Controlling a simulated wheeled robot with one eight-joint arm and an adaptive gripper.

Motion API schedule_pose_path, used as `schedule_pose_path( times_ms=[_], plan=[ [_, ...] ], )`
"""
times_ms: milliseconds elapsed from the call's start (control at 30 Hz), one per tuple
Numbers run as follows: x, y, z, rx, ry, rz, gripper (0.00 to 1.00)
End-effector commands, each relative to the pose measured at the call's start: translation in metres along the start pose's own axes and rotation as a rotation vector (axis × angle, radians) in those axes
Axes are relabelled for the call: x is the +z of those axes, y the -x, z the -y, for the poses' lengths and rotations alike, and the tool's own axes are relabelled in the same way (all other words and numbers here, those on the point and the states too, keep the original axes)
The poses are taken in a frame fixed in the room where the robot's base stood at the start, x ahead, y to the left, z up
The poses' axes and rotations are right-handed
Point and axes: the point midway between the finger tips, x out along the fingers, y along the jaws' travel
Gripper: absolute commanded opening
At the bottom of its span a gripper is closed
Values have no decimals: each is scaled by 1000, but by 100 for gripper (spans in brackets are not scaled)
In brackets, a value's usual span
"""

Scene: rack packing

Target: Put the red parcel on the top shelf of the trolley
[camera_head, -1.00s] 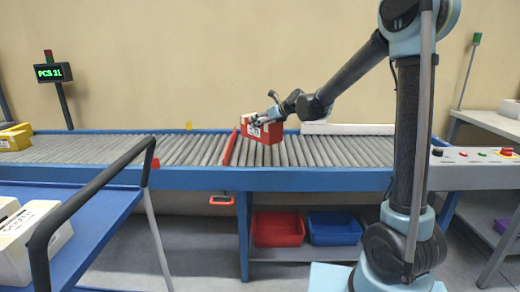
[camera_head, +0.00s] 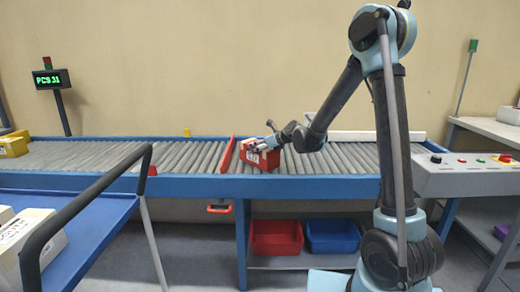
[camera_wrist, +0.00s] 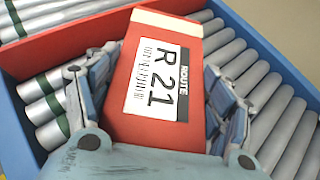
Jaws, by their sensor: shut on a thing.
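The red parcel (camera_head: 262,157) is over the roller conveyor (camera_head: 334,160), just right of the red bar across it, low at the rollers. I cannot tell if it touches them. My gripper (camera_head: 262,147) is shut on it. In the wrist view the red parcel (camera_wrist: 185,40) sits between the fingers of my gripper (camera_wrist: 160,108), its white label reading "ROUTE R 21". The trolley (camera_head: 95,225) stands at the left front, with a blue shelf and a dark handle rail.
White boxes (camera_head: 38,240) stand on the trolley's left part; blue surface beside them is bare. A red bar (camera_head: 228,153) crosses the conveyor. A yellow box (camera_head: 14,146) is at the far left. Red (camera_head: 276,238) and blue (camera_head: 331,235) bins sit beneath the conveyor.

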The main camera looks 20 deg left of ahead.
Motion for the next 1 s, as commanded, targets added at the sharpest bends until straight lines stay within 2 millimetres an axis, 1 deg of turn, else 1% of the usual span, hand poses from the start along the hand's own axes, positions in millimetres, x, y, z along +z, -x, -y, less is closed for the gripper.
schedule_pose_path(
  times_ms=[367, 400, 467, 500, 900, 1000],
  plan=[
    [-3, -2, 0, 0, 0, 0, 14],
    [-4, -2, 0, 0, 0, 0, 77],
    [-4, -2, 0, 0, 0, 0, 90],
    [-4, -2, 0, 0, 0, 0, 95],
    [-3, -2, 0, 0, 0, 0, 95],
    [-2, 2, 0, 0, 0, 0, 95]
  ],
)
